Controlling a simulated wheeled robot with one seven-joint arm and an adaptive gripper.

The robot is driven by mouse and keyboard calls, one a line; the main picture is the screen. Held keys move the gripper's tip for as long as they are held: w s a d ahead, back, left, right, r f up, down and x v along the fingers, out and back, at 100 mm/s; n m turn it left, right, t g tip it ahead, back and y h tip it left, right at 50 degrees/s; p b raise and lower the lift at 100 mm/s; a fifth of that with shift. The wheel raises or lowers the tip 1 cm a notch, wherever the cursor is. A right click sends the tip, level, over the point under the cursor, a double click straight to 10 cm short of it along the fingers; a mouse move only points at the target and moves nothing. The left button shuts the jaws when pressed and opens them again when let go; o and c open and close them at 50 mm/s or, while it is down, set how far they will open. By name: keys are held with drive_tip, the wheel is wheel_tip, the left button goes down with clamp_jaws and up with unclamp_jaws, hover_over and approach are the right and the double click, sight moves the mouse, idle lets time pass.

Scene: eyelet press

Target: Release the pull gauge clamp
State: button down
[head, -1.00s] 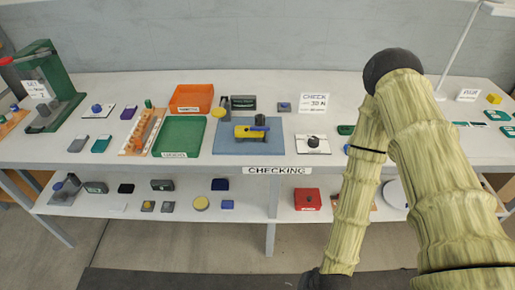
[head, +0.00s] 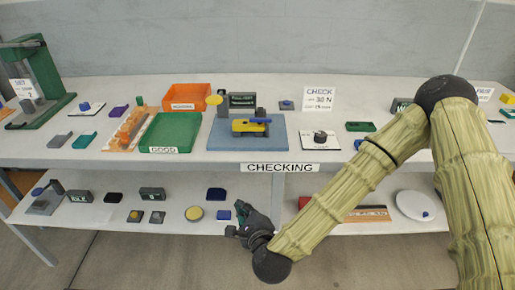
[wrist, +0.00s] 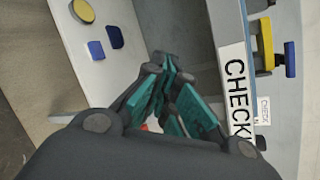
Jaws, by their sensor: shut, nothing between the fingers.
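The pull gauge stands on a blue-grey base plate (head: 220,136) on the bench, with a dark display box (head: 242,100) behind. On the plate is the yellow clamp body (head: 249,129) with a blue lever (head: 253,121) lying across its top. In the wrist view the yellow part (wrist: 266,42) and blue lever (wrist: 290,58) show at the right edge. My gripper (head: 238,226) is below and in front of the bench top, near the lower shelf, apart from the clamp. Its teal fingers (wrist: 165,75) are together and empty.
The bench's front edge carries a CHECKING label (head: 280,168), above my gripper. Left of the plate are a green GOOD tray (head: 153,150) and an orange tray (head: 187,88). The lower shelf holds a yellow disc (head: 194,213) and small blocks. A CHECK 30 N card (head: 320,93) stands behind right.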

drive_tip(key=w+r+m+t+h+b, duration=0.2)
drive_tip(key=w+r+m+t+b, duration=0.15)
drive_tip(key=r+m, duration=0.2)
drive_tip(key=m+t+h+b, duration=0.2)
drive_tip(key=m+b, duration=0.2)
drive_tip(key=m, duration=0.3)
approach(257, 128)
drive_tip(key=s+f, duration=0.1)
drive_tip(key=s+a+f, duration=0.1)
drive_tip(key=s, duration=0.1)
drive_tip(key=shift+f, duration=0.3)
drive_tip(key=shift+w+d+r+m+h, duration=0.1)
drive_tip(key=shift+d+r+m+h, duration=0.2)
drive_tip(key=shift+r+m+h, duration=0.3)
drive_tip(key=shift+r, duration=0.15)
drive_tip(key=w, duration=0.6)
drive_tip(key=w+r, duration=0.1)
drive_tip(key=w, duration=0.3)
drive_tip(key=shift+r, duration=0.2)
drive_tip(key=shift+s+r+p, duration=0.1)
drive_tip(key=shift+r+p, duration=0.2)
drive_tip(key=shift+p, duration=0.4)
